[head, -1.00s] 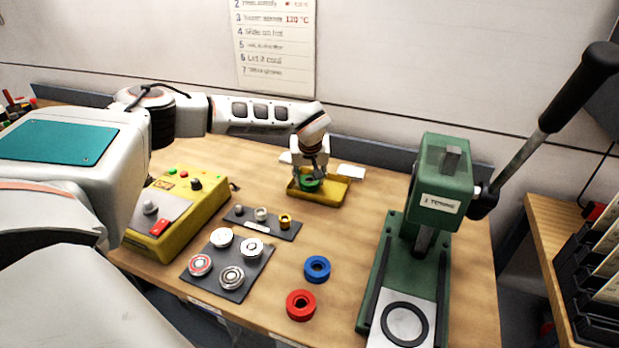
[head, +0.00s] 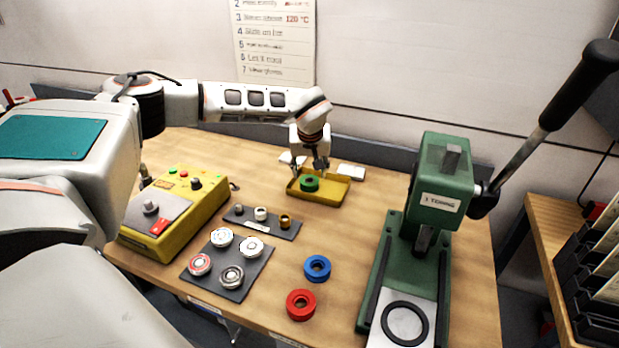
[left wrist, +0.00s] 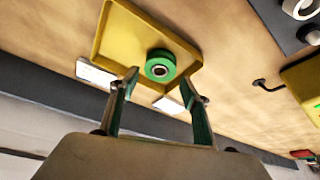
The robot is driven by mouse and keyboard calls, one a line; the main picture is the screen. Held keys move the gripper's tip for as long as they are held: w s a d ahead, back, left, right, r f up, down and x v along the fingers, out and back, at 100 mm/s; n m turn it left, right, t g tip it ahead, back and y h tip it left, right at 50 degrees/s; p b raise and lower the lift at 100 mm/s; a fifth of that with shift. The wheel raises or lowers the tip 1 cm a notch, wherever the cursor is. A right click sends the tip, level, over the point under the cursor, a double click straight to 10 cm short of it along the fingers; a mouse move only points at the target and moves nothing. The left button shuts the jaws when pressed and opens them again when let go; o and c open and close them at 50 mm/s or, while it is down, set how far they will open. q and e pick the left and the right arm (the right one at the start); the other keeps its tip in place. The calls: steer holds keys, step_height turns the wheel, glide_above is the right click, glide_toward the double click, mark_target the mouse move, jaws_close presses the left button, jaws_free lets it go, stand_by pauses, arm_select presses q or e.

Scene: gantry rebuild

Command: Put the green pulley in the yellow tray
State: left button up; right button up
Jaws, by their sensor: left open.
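The green pulley (head: 309,183) lies in the left part of the yellow tray (head: 332,196) at the back of the bench. In the left wrist view the pulley (left wrist: 160,66) rests on the tray floor, near one corner of the tray (left wrist: 112,30). My left gripper (head: 309,172) is open and empty, just above and behind the pulley. In the left wrist view its two fingers (left wrist: 158,88) are spread apart, with the pulley beyond their tips and clear of them. My right gripper is not in view.
A blue pulley (head: 317,268) and a red pulley (head: 301,305) lie at the front. A green press (head: 440,190) stands to the right. A yellow control box (head: 170,215), a dark bearing plate (head: 232,290) and a small parts plate (head: 270,228) are on the left. White cards (head: 350,172) lie behind the tray.

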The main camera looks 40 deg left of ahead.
arm_select(q)
steer(key=v, duration=0.8)
stand_by(0.4)
